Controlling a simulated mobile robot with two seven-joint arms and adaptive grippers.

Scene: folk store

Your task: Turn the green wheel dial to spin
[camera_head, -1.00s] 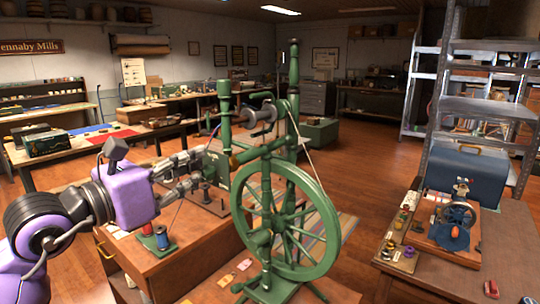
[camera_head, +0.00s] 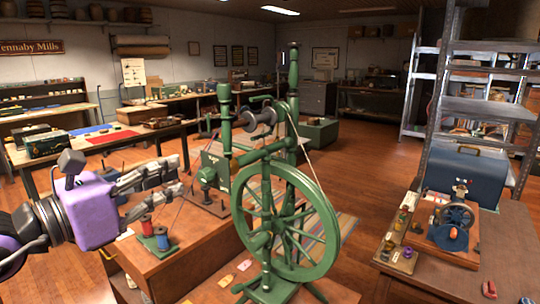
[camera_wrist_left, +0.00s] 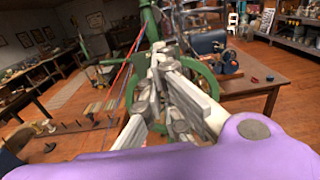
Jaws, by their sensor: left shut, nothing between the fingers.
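The green spinning wheel (camera_head: 330,240) stands in the middle of the head view, with large spokes and upright posts. Behind its left side, on the wooden workbench, is a small green box (camera_head: 215,161) with a label. A dark round dial (camera_head: 207,175) is on its front. My left gripper (camera_head: 176,175) is left of the dial, apart from it, shut and empty. In the left wrist view its pale fingers (camera_wrist_left: 160,62) cover part of the green wheel (camera_wrist_left: 208,78). My right gripper is not in view.
Red and blue thread spools (camera_head: 161,238) stand on a small base at the workbench's (camera_head: 190,245) front left, below my gripper. A table (camera_head: 505,245) at right holds a blue case (camera_head: 465,175) and a small machine with a handwheel.

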